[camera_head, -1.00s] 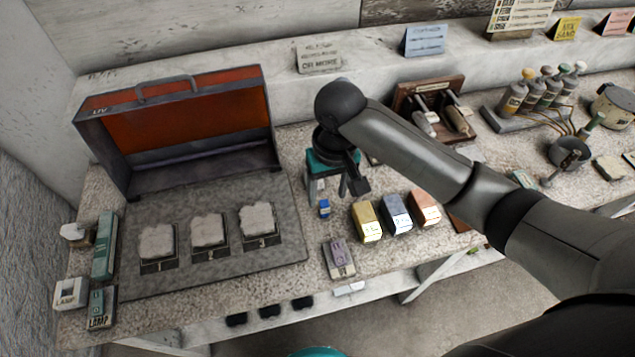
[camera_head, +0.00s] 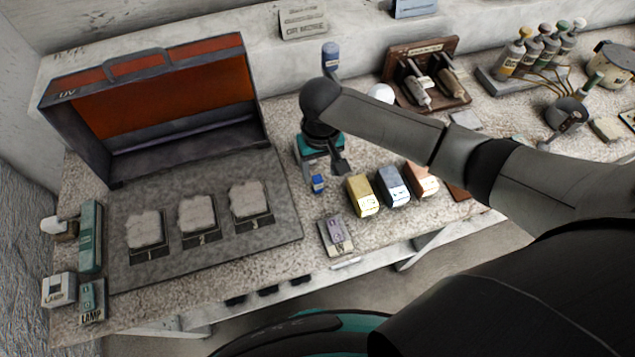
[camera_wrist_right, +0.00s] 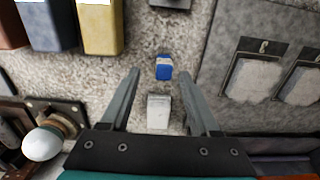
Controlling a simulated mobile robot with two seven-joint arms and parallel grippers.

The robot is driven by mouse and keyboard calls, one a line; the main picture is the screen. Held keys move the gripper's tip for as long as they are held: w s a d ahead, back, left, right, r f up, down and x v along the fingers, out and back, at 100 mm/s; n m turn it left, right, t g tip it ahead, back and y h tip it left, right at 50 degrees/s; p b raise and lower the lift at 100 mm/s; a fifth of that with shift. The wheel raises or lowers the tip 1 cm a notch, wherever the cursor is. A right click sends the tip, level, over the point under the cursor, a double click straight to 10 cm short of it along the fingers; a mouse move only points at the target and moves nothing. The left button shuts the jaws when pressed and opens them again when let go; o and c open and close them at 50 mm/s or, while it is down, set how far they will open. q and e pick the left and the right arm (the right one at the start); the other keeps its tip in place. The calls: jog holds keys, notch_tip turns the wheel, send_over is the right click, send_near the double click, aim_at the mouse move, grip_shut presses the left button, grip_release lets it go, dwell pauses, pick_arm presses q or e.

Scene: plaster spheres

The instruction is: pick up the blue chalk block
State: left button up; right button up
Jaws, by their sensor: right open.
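The small blue chalk block (camera_head: 318,183) lies on the speckled tabletop, right of the grey mat with the plaster pieces. It has a pale band across it in the right wrist view (camera_wrist_right: 164,68). My right gripper (camera_head: 323,171) points down just behind the block. In the right wrist view my open fingers (camera_wrist_right: 159,74) are spread, and the blue block appears at the level of the fingertips, between their lines and untouched. A white block (camera_wrist_right: 159,110) shows between the fingers. My left gripper is not in view.
Yellow (camera_head: 362,195), blue-grey (camera_head: 393,186) and copper (camera_head: 421,179) blocks stand to the right. A purple-grey block (camera_head: 336,236) lies in front. The grey mat (camera_head: 205,255) and open orange-lined case (camera_head: 160,95) are left. A white ball (camera_head: 380,94) stands behind my arm.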

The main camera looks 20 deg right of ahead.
aim_at(318, 178)
jog(key=f, duration=0.3)
jog(key=f+b, duration=0.1)
jog(key=shift+w+a+f, duration=0.1)
jog(key=shift+a+f, duration=0.2)
jog(key=shift+f, duration=0.1)
jog(key=shift+c, duration=0.4)
grip_shut()
